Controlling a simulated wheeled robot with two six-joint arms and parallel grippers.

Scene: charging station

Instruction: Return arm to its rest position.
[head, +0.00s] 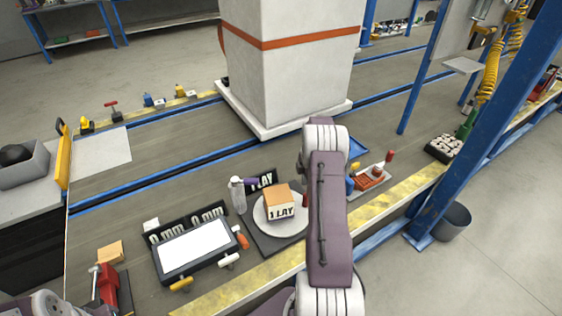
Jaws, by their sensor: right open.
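My right arm rises from the bottom centre with its purple link upright in front of the bench. My right gripper (304,172) is mostly hidden behind that link; I see nothing held in it.
A blue post (490,110) stands at right, a white column (290,70) behind.

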